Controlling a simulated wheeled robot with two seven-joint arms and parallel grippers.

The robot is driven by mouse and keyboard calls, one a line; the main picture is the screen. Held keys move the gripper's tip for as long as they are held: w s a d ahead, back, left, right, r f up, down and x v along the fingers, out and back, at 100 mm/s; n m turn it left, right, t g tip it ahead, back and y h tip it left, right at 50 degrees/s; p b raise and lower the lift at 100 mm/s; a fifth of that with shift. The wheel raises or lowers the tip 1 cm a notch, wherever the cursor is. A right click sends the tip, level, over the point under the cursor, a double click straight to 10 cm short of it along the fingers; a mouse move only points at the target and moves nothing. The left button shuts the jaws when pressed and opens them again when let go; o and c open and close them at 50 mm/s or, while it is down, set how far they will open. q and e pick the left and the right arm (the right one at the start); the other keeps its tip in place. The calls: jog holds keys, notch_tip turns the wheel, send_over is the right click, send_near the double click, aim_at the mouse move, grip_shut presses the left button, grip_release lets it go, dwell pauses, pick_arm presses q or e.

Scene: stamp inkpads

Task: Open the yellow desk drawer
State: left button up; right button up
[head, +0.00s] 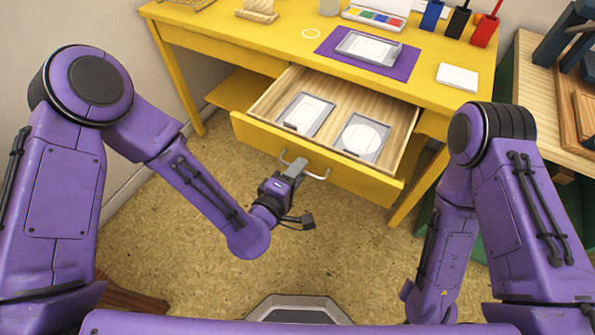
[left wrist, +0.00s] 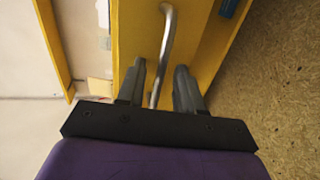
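The yellow desk drawer (head: 315,158) is pulled well out of the desk, and its pale wooden inside shows. A grey bar handle (head: 318,176) is on its front. My left gripper (head: 296,168) is at the left part of this handle. In the left wrist view, the handle (left wrist: 168,35) passes between the two fingers of my left gripper (left wrist: 161,80). The fingers stand apart, with a gap visible beside the bar. My right arm comes down at the right, but its gripper is not seen.
Two grey-framed pads, one rectangular (head: 303,115) and one with a round face (head: 362,137), lie in the drawer. On the yellow desk top (head: 255,38) are a purple mat (head: 330,46) and a white block (head: 457,78). Open floor lies before the drawer.

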pick_arm(q)
jog(key=p+v, duration=0.3)
jog(key=v, duration=0.7)
jog(key=shift+s+a, duration=0.2)
jog(key=shift+s, duration=0.05)
